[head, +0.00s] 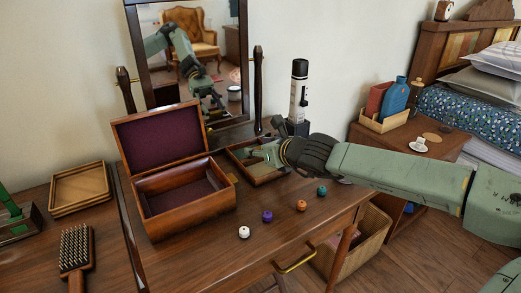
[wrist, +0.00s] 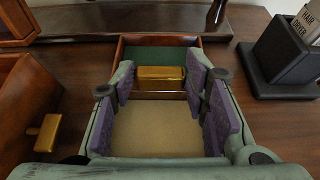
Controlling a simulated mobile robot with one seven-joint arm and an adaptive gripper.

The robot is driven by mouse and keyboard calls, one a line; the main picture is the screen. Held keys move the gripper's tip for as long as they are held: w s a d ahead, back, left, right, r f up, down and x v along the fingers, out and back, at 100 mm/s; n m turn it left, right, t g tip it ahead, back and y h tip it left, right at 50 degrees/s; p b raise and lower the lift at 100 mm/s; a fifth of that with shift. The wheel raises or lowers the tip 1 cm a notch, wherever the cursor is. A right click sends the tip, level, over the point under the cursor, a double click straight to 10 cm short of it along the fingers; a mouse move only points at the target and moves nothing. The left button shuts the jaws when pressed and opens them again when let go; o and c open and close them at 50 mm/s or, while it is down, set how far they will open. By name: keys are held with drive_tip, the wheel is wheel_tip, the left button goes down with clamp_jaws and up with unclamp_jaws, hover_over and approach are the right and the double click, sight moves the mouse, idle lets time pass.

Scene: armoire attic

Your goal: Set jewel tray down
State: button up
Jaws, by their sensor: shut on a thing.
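The jewel tray is a shallow wooden tray with a dark rim (head: 272,180), green and beige lining and a gold block at its middle (wrist: 160,73). It is right of the open jewel box (head: 187,217), on or just above the dressing table; I cannot tell whether it touches. My gripper (head: 260,156) reaches into it from the right. In the wrist view my gripper (wrist: 165,92) has purple pads on both sides of the gold block and is shut on the tray. The box has a maroon lining, its lid stands open and its visible inside looks empty.
A mirror (head: 190,50) stands behind. A hair dryer holder (wrist: 290,50) with a spray can (head: 299,90) is behind my wrist. A hairbrush (head: 75,250) and wooden trays (head: 80,187) are at left.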

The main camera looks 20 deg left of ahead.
drive_tip(key=shift+f, duration=0.15)
drive_tip(key=o, duration=1.2)
drive_tip(key=shift+o, duration=0.2)
drive_tip(key=shift+r, duration=0.25)
drive_tip(key=p+v, duration=0.3)
drive_tip(key=v, duration=0.9)
drive_tip(key=shift+f, duration=0.15)
